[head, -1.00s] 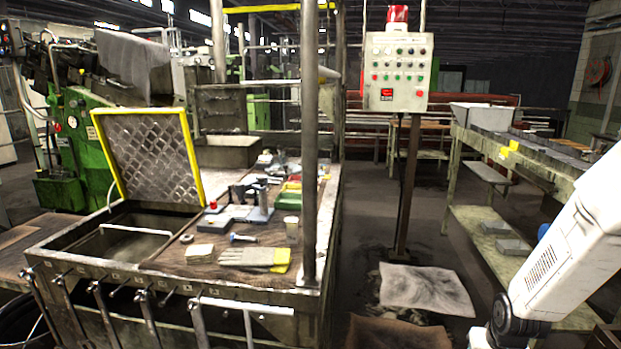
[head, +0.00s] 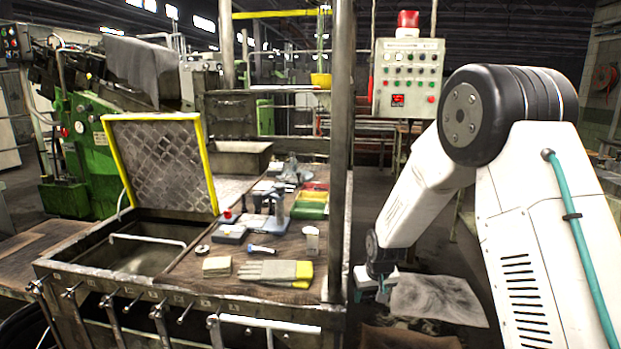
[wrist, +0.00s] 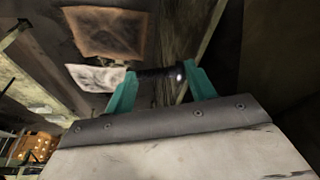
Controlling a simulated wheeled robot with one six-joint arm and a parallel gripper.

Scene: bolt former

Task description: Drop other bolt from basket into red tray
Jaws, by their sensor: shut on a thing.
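My gripper (wrist: 160,88) shows in the wrist view with its two teal fingers shut on a dark bolt (wrist: 158,75), which lies across between them. The bolt has a bright glint near its right end. In the head view my gripper (head: 374,284) is low, just right of the workbench, and the held bolt cannot be made out there. A small red tray (head: 316,186) sits toward the back right of the bench top, behind a green tray, well above and left of my gripper. Another bolt (head: 262,249) lies on the bench top. I cannot identify the basket with certainty.
The bench (head: 180,285) has an upright metal post (head: 340,150) at its right side, between my arm and the trays. Gloves (head: 275,272), a pad stack and small tools lie on it. A raised yellow-edged lid (head: 160,165) stands at left. A control box (head: 408,78) stands behind.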

